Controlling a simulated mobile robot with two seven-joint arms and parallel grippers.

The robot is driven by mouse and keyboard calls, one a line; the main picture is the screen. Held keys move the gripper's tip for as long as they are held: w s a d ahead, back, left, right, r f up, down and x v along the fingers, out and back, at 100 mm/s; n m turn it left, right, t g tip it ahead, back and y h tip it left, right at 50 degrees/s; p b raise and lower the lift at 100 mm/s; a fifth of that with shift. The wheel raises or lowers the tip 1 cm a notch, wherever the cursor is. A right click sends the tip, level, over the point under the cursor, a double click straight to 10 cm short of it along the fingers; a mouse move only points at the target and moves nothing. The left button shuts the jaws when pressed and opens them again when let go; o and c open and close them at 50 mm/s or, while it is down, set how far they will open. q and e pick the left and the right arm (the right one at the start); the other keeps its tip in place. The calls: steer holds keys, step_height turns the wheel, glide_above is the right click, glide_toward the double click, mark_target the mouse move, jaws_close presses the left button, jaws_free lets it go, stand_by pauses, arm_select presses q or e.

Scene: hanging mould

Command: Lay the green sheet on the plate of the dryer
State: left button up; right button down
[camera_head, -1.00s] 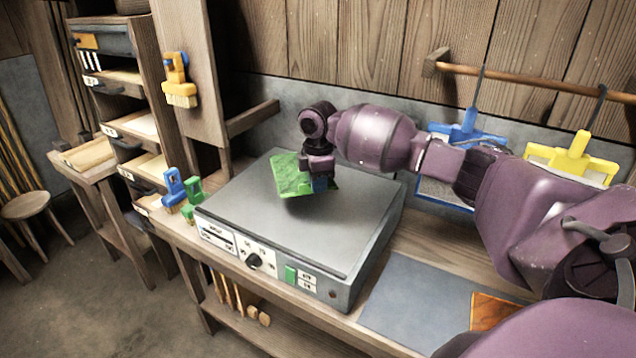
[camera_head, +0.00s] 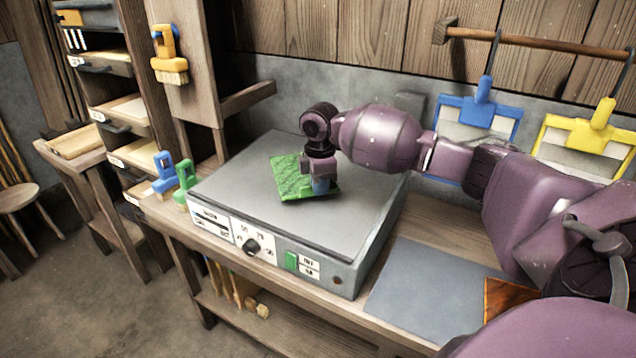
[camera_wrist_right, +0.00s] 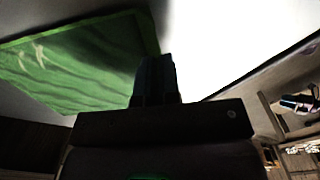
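The green sheet (camera_head: 290,179) is over the middle of the dryer's grey plate (camera_head: 236,188) in the head view. I cannot tell whether its underside touches the plate. My right gripper (camera_head: 320,186) is at the sheet's right edge, its fingers close together with the edge at them. In the right wrist view the sheet (camera_wrist_right: 75,65) spreads to the left from the dark fingers (camera_wrist_right: 156,78). The dryer (camera_head: 262,247) stands on the wooden bench, with a dial and a green switch on its front. My left gripper is out of view.
A blue brush (camera_head: 165,172) and a green brush (camera_head: 184,175) stand left of the dryer. A blue-handled mould (camera_head: 480,110) and a yellow-handled one (camera_head: 590,135) hang behind my right arm. A grey mat (camera_head: 430,285) lies right of the dryer.

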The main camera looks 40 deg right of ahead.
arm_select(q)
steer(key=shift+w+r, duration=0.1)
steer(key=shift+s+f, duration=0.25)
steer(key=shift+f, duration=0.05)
arm_select(e)
steer(key=shift+f, duration=0.1)
steer(key=c, duration=1.2)
jaws_free()
steer(key=shift+c, duration=0.2)
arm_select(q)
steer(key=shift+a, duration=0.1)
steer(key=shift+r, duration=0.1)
arm_select(e)
steer(key=shift+r, duration=0.2)
step_height(320, 180, up, 9)
steer(key=shift+r+p, duration=0.1)
steer(key=shift+p, duration=0.6)
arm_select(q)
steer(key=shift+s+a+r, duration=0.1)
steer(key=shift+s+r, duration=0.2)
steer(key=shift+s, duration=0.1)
arm_select(e)
steer(key=shift+r, duration=0.6)
